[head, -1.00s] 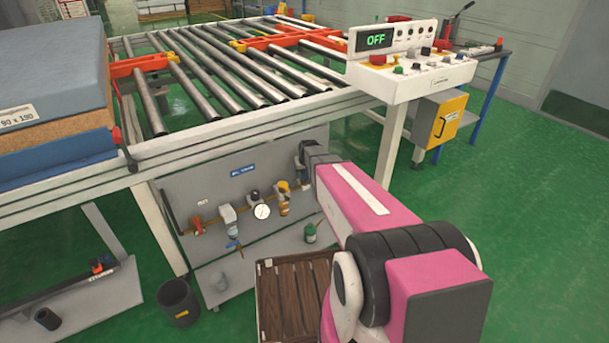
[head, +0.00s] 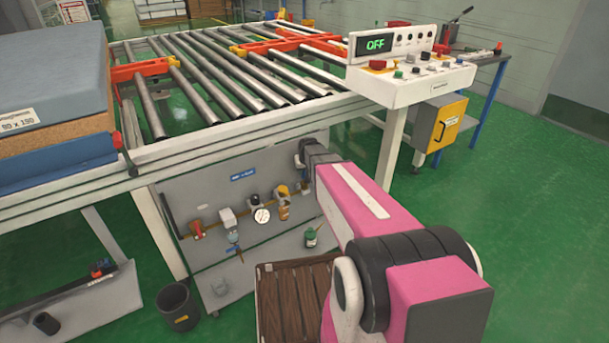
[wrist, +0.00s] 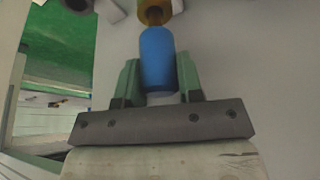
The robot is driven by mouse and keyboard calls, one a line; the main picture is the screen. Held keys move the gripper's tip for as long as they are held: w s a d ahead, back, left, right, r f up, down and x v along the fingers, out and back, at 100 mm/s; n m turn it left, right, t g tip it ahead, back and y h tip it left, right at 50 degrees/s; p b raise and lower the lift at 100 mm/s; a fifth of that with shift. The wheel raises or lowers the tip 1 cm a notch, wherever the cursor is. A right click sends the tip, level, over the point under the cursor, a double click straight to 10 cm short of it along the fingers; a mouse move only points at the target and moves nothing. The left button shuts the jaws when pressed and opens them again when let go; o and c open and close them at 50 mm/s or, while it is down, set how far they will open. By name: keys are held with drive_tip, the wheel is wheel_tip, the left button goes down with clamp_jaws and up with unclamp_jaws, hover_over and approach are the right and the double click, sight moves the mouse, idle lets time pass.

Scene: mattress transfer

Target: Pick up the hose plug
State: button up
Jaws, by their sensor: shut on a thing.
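The hose plug (wrist: 158,48) shows in the wrist view as a blue cylinder with a pale lower end. Its upper end meets a brass-yellow fitting (wrist: 154,11); I cannot tell whether they are joined or only touching. My gripper (wrist: 158,70) has its two green fingers shut on the plug, one on each side. In the head view my pink arm reaches to the grey panel (head: 210,262) under the roller table. The plug and my fingers cannot be made out there.
The panel carries a brass pipe with several valves and a round gauge (head: 262,216). The roller table (head: 190,137) edge runs above my arm's end. The control box (head: 415,80) stands to the right. A wooden pallet (head: 290,300) and black bin (head: 178,305) are on the floor.

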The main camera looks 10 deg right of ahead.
wheel_tip(320, 180, up, 25)
drive_tip(key=shift+r, duration=0.15)
idle(0.4)
drive_tip(key=shift+r, duration=0.1)
wheel_tip(320, 180, up, 7)
drive_tip(key=shift+r, duration=0.15)
idle(1.6)
drive_tip(key=d+f, duration=0.3)
drive_tip(key=f, duration=0.7)
drive_tip(key=d+f, duration=0.4)
drive_tip(key=f, duration=0.6)
drive_tip(key=w+d+f, duration=0.1)
drive_tip(key=d+f, duration=0.2)
drive_tip(key=f, duration=0.7)
drive_tip(key=shift+d+f, duration=0.2)
drive_tip(key=shift+f, duration=0.05)
drive_tip(key=shift+f, duration=0.15)
